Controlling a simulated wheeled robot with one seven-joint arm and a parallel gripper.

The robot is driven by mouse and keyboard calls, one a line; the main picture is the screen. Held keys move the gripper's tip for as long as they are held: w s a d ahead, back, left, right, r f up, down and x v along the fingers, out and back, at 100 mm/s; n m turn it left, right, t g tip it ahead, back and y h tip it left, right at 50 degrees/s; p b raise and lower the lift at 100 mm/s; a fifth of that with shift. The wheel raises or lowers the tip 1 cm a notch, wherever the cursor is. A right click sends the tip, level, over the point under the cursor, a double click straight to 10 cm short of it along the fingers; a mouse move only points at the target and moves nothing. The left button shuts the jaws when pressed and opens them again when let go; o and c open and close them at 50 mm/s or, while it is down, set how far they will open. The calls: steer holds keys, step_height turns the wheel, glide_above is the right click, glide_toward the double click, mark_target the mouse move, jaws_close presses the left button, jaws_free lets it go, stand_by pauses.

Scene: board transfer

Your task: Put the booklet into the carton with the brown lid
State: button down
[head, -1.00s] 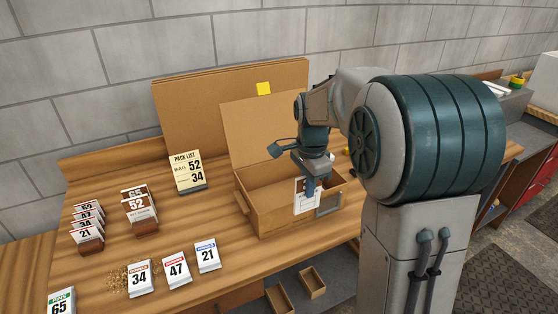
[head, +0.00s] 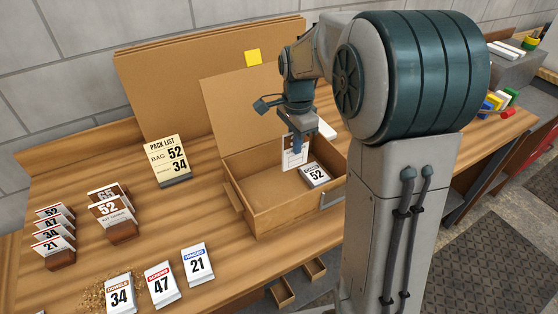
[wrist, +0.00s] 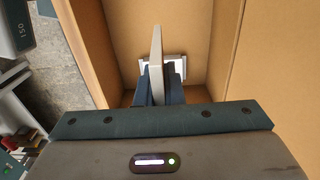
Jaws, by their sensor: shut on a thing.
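My gripper (head: 297,146) is shut on the booklet (head: 294,158), a thin white sheet with dark print that hangs upright. In the wrist view the booklet (wrist: 157,48) shows edge-on between the fingers. The carton (head: 283,217) stands open on the bench, its brown lid (head: 238,105) raised at the back. The booklet is over the carton's opening, towards the back; how far its lower edge is from the floor is hard to tell. A white packet marked 52 (head: 315,175) lies in the carton at the right, close to the booklet.
A pack list card (head: 170,160) reading 52 and 34 stands left of the carton. Further left are racks of numbered cards (head: 112,212). Packets 34 (head: 120,294), 47 (head: 161,285) and 21 (head: 197,264) stand at the front. A brown board (head: 150,90) leans on the wall.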

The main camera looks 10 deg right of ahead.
step_height(320, 180, down, 4)
steer(key=shift+r+b, duration=0.2)
steer(key=shift+b, duration=0.8)
steer(key=c, duration=1.5)
jaws_free()
steer(key=shift+r, duration=0.15)
step_height(320, 180, up, 14)
steer(key=shift+f, duration=0.15)
